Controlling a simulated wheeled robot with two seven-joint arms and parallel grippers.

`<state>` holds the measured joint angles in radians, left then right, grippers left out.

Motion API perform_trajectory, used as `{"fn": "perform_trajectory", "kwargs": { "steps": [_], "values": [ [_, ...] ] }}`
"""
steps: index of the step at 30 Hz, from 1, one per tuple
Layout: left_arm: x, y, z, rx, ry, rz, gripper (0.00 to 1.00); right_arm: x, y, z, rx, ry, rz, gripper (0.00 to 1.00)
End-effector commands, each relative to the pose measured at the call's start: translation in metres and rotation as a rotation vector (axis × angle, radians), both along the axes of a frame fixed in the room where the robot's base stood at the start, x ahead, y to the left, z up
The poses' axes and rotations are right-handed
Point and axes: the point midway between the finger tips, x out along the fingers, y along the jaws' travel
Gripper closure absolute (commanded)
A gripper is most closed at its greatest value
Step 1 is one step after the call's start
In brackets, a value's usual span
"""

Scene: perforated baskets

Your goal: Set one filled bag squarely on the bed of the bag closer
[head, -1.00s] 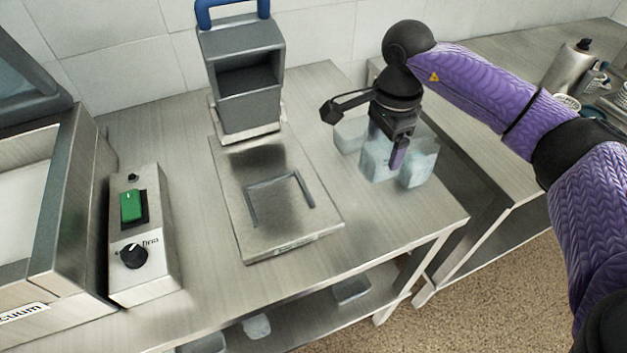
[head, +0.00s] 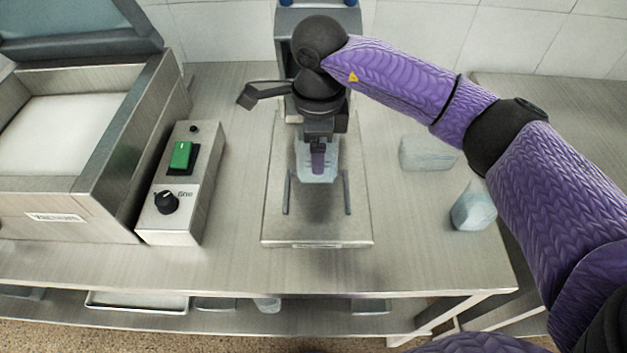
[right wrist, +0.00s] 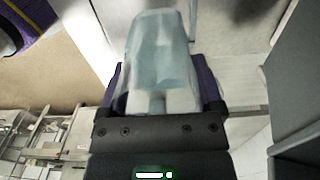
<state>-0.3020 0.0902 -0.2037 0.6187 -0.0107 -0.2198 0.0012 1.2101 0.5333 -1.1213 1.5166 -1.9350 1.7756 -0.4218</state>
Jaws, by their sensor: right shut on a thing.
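My right gripper (head: 318,160) is shut on a filled bag (head: 303,160), pale blue and translucent. The bag hangs over the bed of the bag closer (head: 318,228), between the two dark guide rails. Whether it touches the metal is hidden. In the right wrist view the bag (right wrist: 160,60) stands out between the fingers. The closer's grey head (head: 290,22) rises behind, partly hidden by my arm. Two more filled bags, one at the back (head: 428,153) and one nearer the front (head: 474,208), are on the table to the right. My left gripper is not in view.
A control box (head: 182,185) with a green switch and black knob stands left of the closer. Further left is an open vacuum machine (head: 75,205). The table (head: 425,235) is clear between the closer and the loose bags. A lower shelf holds trays.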

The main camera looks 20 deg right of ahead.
Motion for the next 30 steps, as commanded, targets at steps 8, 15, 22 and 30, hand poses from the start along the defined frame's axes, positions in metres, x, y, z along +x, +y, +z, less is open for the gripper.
{"fn": "perform_trajectory", "kwargs": {
  "steps": [8,15,22,30],
  "values": [
    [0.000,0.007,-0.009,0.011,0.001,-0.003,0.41,0.000,0.000,-0.049,0.001,0.002,0.001,0.84],
    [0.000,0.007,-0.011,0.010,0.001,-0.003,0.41,0.000,0.000,-0.068,0.000,-0.001,0.002,0.84],
    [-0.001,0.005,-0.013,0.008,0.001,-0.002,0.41,0.000,0.000,-0.071,0.000,-0.001,0.002,0.07],
    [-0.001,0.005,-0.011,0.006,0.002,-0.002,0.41,0.000,0.000,-0.068,0.000,-0.001,0.002,0.00]
  ]
}}
